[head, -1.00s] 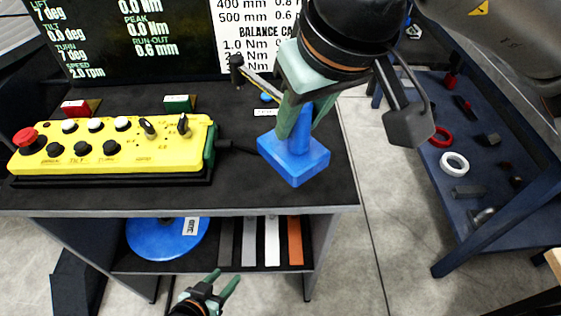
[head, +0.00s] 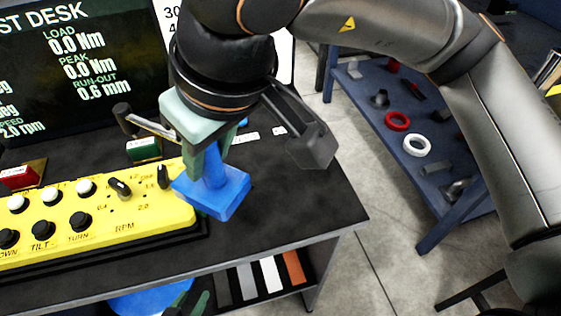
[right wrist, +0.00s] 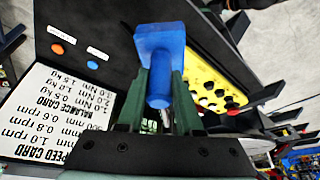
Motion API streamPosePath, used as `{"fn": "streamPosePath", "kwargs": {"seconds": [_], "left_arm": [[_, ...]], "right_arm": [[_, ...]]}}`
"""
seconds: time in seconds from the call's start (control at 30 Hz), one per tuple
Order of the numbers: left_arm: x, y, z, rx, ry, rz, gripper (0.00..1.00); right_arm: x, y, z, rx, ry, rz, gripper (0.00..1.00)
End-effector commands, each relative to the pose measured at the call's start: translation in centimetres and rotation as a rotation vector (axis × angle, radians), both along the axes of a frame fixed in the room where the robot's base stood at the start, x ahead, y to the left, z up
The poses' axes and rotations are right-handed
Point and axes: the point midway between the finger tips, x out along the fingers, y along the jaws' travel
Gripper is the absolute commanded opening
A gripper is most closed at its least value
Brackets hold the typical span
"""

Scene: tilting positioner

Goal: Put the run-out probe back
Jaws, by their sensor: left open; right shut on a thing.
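The run-out probe (head: 222,195) is a blue piece with a square base and a round post. My right gripper (head: 208,165) is shut on its post, base downward in the head view, in front of the yellow control box's right end. I cannot tell its height above the desk. The blue probe (right wrist: 160,40) also shows between the fingers in the right wrist view. A thin rod with a black end (head: 122,112) sticks out left beside the gripper; what it belongs to is unclear. My left gripper (head: 198,302) is open and empty at the bottom edge, mostly cut off.
The yellow control box (head: 95,220) stands on the black desk (head: 290,205), whose right part is clear. An orange disc (right wrist: 57,49) and a blue disc (right wrist: 94,51) with labels lie on the desk. A blue side table (head: 425,190) with rings and parts stands right.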

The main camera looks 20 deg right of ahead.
Motion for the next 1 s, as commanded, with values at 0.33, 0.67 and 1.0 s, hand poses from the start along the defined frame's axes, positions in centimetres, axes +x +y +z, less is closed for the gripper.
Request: {"fn": "streamPosePath", "kwargs": {"seconds": [0.33, 0.67, 1.0], "left_arm": [[0.0, -0.2, 0.2, -0.002, -0.001, -0.002, 0.50], [0.0, -0.2, -0.2, -0.002, -0.001, -0.002, 0.50], [0.1, -0.1, -0.2, -0.001, -0.003, 0.000, 0.50]], "right_arm": [[2.2, -6.9, -3.1, 0.001, 0.001, -0.009, 0.00], [3.5, -10.9, -8.0, 0.001, -0.001, -0.006, 0.00], [3.7, -11.8, -11.0, -0.001, 0.000, -0.001, 0.00]]}}
